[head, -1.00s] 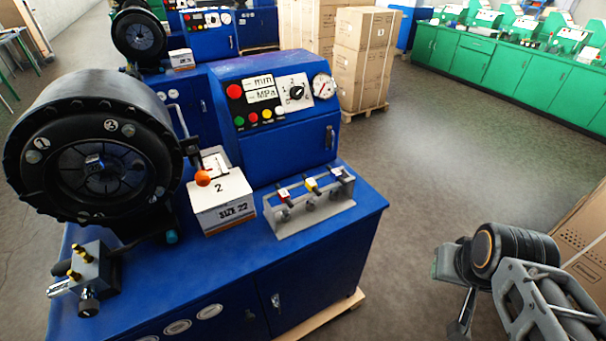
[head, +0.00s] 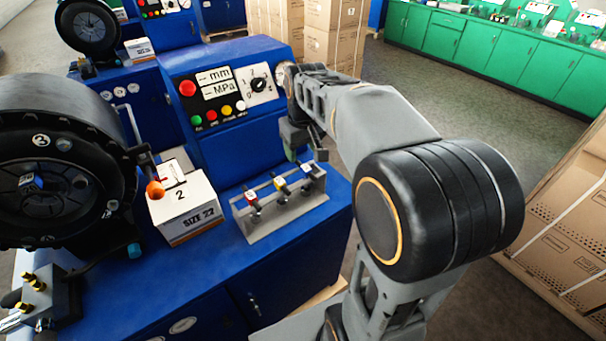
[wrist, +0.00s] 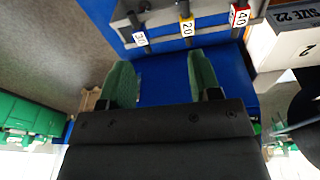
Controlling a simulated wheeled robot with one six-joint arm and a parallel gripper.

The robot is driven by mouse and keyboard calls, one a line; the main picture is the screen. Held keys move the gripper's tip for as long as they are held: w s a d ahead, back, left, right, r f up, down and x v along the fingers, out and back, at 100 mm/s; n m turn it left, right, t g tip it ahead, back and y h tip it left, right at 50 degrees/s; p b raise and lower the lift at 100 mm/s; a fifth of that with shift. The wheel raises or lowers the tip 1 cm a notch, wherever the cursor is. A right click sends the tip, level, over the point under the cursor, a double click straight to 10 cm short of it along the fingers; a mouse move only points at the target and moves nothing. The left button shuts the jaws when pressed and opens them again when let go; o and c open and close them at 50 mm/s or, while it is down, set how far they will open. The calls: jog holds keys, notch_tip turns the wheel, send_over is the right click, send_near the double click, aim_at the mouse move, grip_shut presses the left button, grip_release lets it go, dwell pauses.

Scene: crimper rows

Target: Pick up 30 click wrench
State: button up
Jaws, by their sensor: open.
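The 30 click wrench (wrist: 140,38) has a white tag and hangs in a grey rack at the left of the row in the wrist view. In the head view it is the rightmost wrench (head: 306,169); its tag is too small to read there. The yellow-tagged 20 wrench (wrist: 187,28) and red-tagged 40 wrench (wrist: 240,16) hang beside it. My gripper (wrist: 162,80) is open and empty, its green fingers apart. In the head view my gripper (head: 291,152) is above and behind the rack, apart from the wrenches.
The rack (head: 290,222) stands on the blue bench (head: 205,277). A SIZE 22 box (head: 184,208) with an orange-knobbed lever stands left of it. The blue control panel (head: 238,140) rises behind. A black crimper head (head: 50,160) is at the left.

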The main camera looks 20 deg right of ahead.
jog(key=w+d+f+g, duration=0.1)
jog(key=w+d+f, duration=0.1)
jog(key=w+d, duration=0.35)
send_over(306, 167)
jog(key=shift+n+g, duration=0.3)
jog(key=shift+n, duration=0.1)
notch_tip(306, 167, down, 7)
jog(key=shift+s+d+f+p, duration=0.1)
jog(key=shift+s+f+p, duration=0.1)
jog(key=shift+p, duration=0.25)
jog(key=shift+w+f+p, duration=0.1)
jog(key=shift+f+p, duration=0.7)
jog(key=shift+f, duration=2.5)
grip_shut()
